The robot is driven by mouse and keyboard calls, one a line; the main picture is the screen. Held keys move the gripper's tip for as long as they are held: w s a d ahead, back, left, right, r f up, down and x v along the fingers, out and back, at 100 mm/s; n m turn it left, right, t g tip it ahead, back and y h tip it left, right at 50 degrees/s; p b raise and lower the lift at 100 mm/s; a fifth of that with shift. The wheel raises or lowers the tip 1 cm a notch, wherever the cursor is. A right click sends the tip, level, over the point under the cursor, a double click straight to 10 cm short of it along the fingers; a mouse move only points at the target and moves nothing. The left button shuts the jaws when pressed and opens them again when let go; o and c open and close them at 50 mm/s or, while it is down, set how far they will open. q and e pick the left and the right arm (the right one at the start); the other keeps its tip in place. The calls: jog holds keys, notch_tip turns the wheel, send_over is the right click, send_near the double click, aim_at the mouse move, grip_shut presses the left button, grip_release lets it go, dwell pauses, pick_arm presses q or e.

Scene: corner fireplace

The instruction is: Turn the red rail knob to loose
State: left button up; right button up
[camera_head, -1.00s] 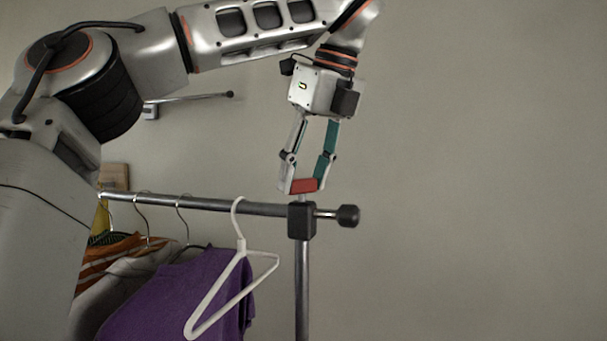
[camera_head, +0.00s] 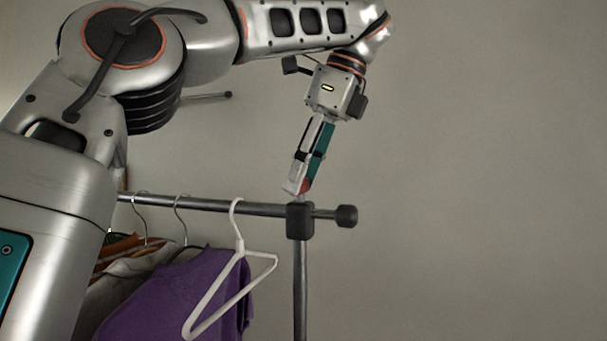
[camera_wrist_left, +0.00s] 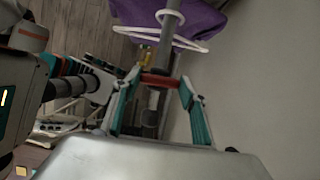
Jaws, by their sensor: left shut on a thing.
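The red rail knob (camera_head: 306,186) sits on top of the black clamp block (camera_head: 299,221), where the metal rail (camera_head: 210,205) meets the upright post (camera_head: 301,280). My left gripper (camera_head: 299,188) comes down from above and is shut on the knob. In the head view it shows nearly edge-on, and its fingers hide much of the knob. In the left wrist view the red knob (camera_wrist_left: 158,80) shows as a bar between the two fingertips. My right gripper is in neither view.
A white hanger (camera_head: 238,246) hangs on the rail close left of the clamp. A purple shirt (camera_head: 175,290) and other clothes hang further left. A black end cap (camera_head: 347,216) tips the rail at right. The wall to the right is clear.

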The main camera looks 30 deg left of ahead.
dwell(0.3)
pick_arm(q)
jog(key=o, duration=1.1)
